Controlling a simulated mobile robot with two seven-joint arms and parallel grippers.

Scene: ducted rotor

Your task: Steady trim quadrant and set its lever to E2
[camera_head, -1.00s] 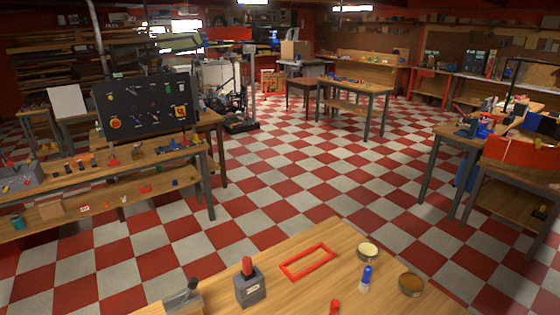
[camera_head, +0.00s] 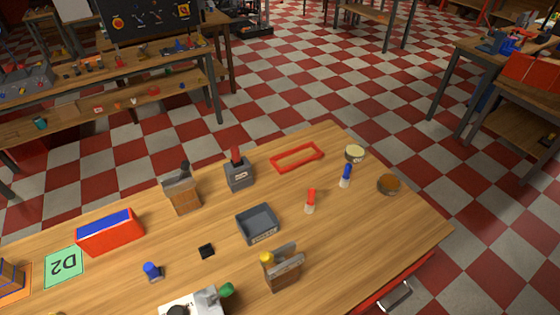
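Several lever-like devices stand on the near wooden table, and I cannot tell for certain which is the trim quadrant. A grey box with an upright red handle (camera_head: 238,172) has a small label too small to read. A wooden block with a dark grey lever on top (camera_head: 182,192) stands left of it. Another wooden block with grey plates and a yellow knob (camera_head: 283,272) stands near the front. A white device with a green knob (camera_head: 198,302) is cut off by the bottom edge. No E2 mark is legible. Neither gripper is in view.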

